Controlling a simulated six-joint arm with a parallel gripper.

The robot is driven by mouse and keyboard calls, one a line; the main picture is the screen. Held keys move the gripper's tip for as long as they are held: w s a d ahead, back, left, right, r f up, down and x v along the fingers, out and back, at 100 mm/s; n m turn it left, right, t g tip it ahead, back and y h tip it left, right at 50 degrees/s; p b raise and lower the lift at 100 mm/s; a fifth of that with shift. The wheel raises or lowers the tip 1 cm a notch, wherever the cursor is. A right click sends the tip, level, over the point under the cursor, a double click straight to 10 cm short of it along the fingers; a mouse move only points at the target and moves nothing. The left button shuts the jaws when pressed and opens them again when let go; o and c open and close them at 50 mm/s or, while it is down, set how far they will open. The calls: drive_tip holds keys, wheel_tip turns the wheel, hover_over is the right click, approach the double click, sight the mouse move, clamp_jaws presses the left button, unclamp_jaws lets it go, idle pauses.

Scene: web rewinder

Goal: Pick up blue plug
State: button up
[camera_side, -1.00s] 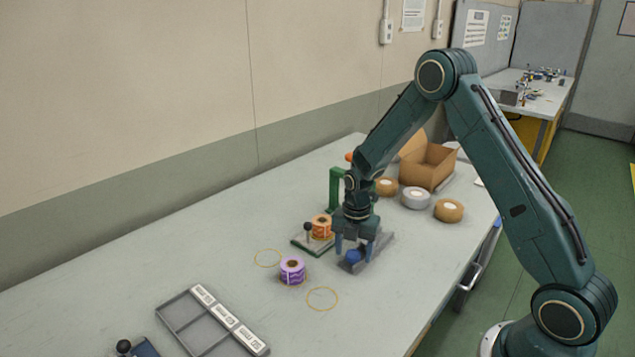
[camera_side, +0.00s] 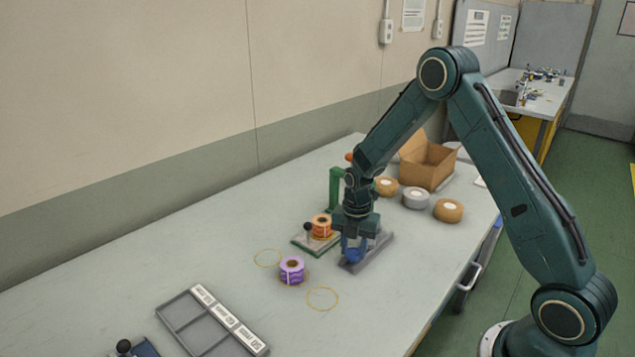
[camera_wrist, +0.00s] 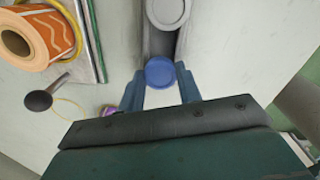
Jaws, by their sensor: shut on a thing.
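The blue plug (camera_side: 354,255) is at the near end of a grey holder (camera_side: 381,246) on the table. My gripper (camera_side: 355,249) is low over the holder, its fingers closed in on the plug's sides. In the wrist view the round blue plug (camera_wrist: 160,73) sits between the two blue fingertips of my gripper (camera_wrist: 160,82), in line with the grey channel. A grey round piece (camera_wrist: 168,10) lies farther along that channel. I cannot tell whether the plug is clear of the holder.
Left of my gripper, an orange roll (camera_side: 321,226) stands on a green-edged base with a black knob and a green post (camera_side: 335,188). A purple roll (camera_side: 292,269) stands in front. Tape rolls and a cardboard box (camera_side: 428,165) are behind. A grey tray (camera_side: 180,310) lies at the front left.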

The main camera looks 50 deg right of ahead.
sight(354, 252)
wheel_tip(354, 252, up, 20)
drive_tip(key=shift+f, duration=0.25)
idle(0.3)
idle(0.3)
drive_tip(key=o, duration=0.3)
drive_tip(key=shift+c, duration=0.9)
drive_tip(key=w+d+f, duration=0.1)
drive_tip(key=w+f, duration=0.3)
drive_tip(key=w, duration=0.2)
drive_tip(key=w+d+f, duration=0.2)
drive_tip(key=w+f, duration=0.2)
drive_tip(key=w, duration=0.3)
drive_tip(key=shift+w+d+f, duration=0.25)
drive_tip(key=shift+w+f, duration=0.05)
drive_tip(key=shift+f, duration=0.2)
drive_tip(key=shift+f, duration=1.85)
drive_tip(key=shift+f, duration=1.05)
idle(0.4)
